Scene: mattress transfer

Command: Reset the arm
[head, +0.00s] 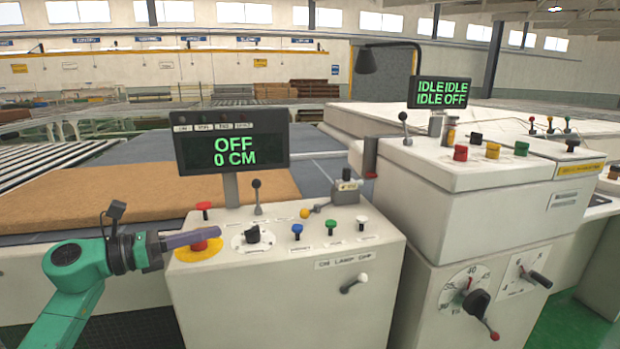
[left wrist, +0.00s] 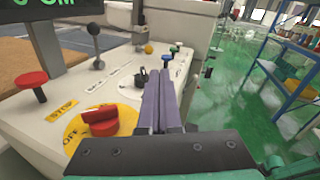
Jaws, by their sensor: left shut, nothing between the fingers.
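My left arm (head: 78,262) comes in from the left at the front of the control console (head: 285,285). My left gripper (head: 216,233) has its purple fingers closed together and empty, over the left end of the console. In the head view it overlaps the red knob (head: 200,246) on a yellow plate. In the left wrist view the fingers (left wrist: 159,75) point along the console, and the red knob (left wrist: 101,120) lies to their left, apart from them in the picture. My right gripper is not in view.
The console carries a red button (head: 204,207), a black dial (head: 253,233), a lever (head: 257,190) and coloured buttons. A display (head: 231,146) reads OFF, 0 CM. A brown mattress sheet (head: 130,185) lies behind. A second console (head: 480,200) stands right. Open green floor (left wrist: 235,110) shows in the wrist view.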

